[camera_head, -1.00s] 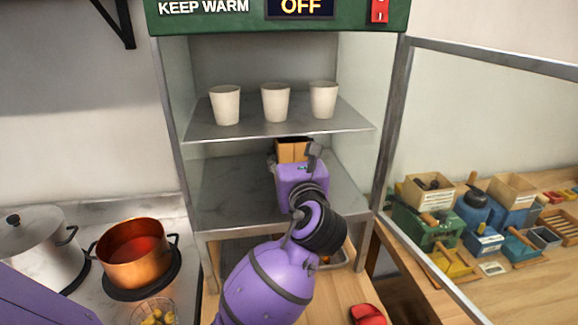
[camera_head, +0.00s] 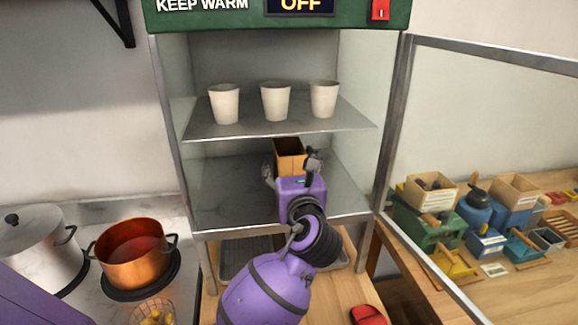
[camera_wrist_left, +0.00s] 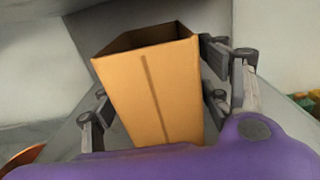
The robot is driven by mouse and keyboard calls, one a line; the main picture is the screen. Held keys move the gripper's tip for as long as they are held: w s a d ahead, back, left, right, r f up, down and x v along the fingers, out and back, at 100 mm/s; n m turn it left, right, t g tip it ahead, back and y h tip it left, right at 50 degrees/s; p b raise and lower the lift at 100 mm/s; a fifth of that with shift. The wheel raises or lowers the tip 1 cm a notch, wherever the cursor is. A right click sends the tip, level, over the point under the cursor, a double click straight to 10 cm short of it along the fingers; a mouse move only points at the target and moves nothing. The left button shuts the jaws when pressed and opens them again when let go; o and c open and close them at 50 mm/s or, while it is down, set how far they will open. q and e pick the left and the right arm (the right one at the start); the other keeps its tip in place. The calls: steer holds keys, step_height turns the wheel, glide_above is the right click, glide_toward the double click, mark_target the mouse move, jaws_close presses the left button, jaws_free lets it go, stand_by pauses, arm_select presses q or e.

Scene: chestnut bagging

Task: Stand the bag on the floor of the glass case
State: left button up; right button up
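The brown paper bag (camera_head: 290,157) is upright with its open top up, inside the lower compartment of the glass case (camera_head: 182,150). Its base is hidden behind my gripper, but it appears to stand on the case floor (camera_head: 222,195). My left gripper (camera_head: 290,168) is just in front of the bag, its fingers spread to either side. In the left wrist view the bag (camera_wrist_left: 150,90) fills the middle, between the open fingers (camera_wrist_left: 158,95). The right finger is very close to the bag; I cannot tell whether it touches. My right gripper is not in view.
A shelf (camera_head: 200,128) with three white cups is above the bag. The glass door (camera_head: 480,130) is open to the right. A copper pot (camera_head: 132,270) and a steel pot (camera_head: 40,245) are at left. Case floor is free on both sides of the bag.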

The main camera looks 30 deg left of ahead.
arm_select(q)
steer(key=v, duration=1.2)
